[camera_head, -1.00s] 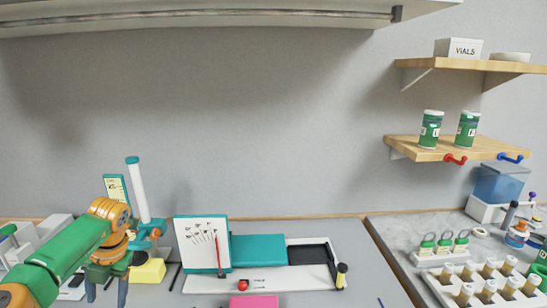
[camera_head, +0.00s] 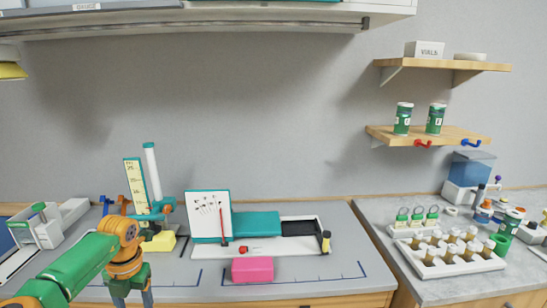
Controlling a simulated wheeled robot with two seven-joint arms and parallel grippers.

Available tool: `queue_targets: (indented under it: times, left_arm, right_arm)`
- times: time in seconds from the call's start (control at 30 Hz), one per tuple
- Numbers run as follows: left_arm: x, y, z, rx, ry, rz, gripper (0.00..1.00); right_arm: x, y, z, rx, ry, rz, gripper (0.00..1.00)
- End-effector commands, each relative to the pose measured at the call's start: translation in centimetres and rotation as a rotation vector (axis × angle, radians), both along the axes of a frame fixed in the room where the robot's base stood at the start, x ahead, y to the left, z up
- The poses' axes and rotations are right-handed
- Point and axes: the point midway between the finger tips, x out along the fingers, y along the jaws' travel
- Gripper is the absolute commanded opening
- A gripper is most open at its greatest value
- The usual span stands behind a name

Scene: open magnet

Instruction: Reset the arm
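My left arm, green and orange, comes in from the left. Its gripper (camera_head: 132,297) points down over the front left of the grey counter (camera_head: 330,260). Its two blue-grey fingers stand apart with nothing visible between them. Their tips reach the bottom edge of the picture. My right arm and gripper are not in view.
A white panel with drawings (camera_head: 209,217) stands beside a teal and white device (camera_head: 257,225). A pink block (camera_head: 252,269) lies in front. A yellow block (camera_head: 158,241) and a teal stand (camera_head: 152,172) are behind my gripper. A vial rack (camera_head: 452,257) stands right.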

Motion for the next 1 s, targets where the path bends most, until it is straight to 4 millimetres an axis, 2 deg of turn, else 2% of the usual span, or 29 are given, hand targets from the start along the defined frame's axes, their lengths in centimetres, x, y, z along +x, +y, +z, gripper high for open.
queue_targets:
  times: [0.17,0.27,0.37,0.47,0.5,0.57,0.6,0.63,0.7,0.77,0.8,0.87,0.9,0.97,1.0]
  left_arm:
    - [0.6,-4.5,-3.8,-0.164,-0.028,-0.027,0.65]
    - [0.9,-8.1,-6.2,-0.297,-0.05,-0.027,0.65]
    - [1.1,-12.6,-8.9,-0.472,-0.081,0.003,0.65]
    - [0.9,-18.7,-12.2,-0.73,-0.122,0.116,0.65]
    - [0.8,-21.5,-13.8,-0.872,-0.145,0.223,0.65]
    - [0.7,-24.8,-16.7,-1.095,-0.187,0.507,0.65]
    - [0.6,-25.3,-19.1,-1.194,-0.213,0.75,0.65]
    - [0.1,-24.8,-21.3,-1.236,-0.229,0.954,0.65]
    - [-2.0,-22.4,-26.3,-1.23,-0.258,1.359,0.65]
    - [-4.7,-20.3,-30.1,-1.168,-0.264,1.626,0.65]
    - [-6.9,-19.1,-32.5,-1.111,-0.265,1.783,0.65]
    - [-10.7,-17.5,-35.8,-1.005,-0.261,1.995,0.65]
    - [-13.5,-16.5,-37.7,-0.925,-0.257,2.122,0.65]
    - [-18.0,-15.3,-40.3,-0.792,-0.245,2.299,0.65]
    - [-21.0,-14.8,-41.7,-0.699,-0.236,2.405,0.65]
  right_arm:
    - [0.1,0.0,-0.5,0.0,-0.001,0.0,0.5]
    - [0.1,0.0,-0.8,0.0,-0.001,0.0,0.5]
    - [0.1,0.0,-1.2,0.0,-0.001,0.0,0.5]
    - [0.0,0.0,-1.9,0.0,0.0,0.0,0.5]
    - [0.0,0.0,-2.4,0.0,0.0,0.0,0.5]
    - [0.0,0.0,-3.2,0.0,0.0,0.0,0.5]
    - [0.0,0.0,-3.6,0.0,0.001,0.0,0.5]
    - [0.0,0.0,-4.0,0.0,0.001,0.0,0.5]
    - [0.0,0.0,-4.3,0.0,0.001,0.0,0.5]
    - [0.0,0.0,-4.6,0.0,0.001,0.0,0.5]
    - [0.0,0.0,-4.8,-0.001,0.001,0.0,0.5]
    - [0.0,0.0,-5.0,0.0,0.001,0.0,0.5]
    - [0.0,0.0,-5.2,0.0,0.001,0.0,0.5]
    - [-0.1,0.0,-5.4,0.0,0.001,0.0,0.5]
    - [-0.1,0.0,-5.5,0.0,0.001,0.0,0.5]
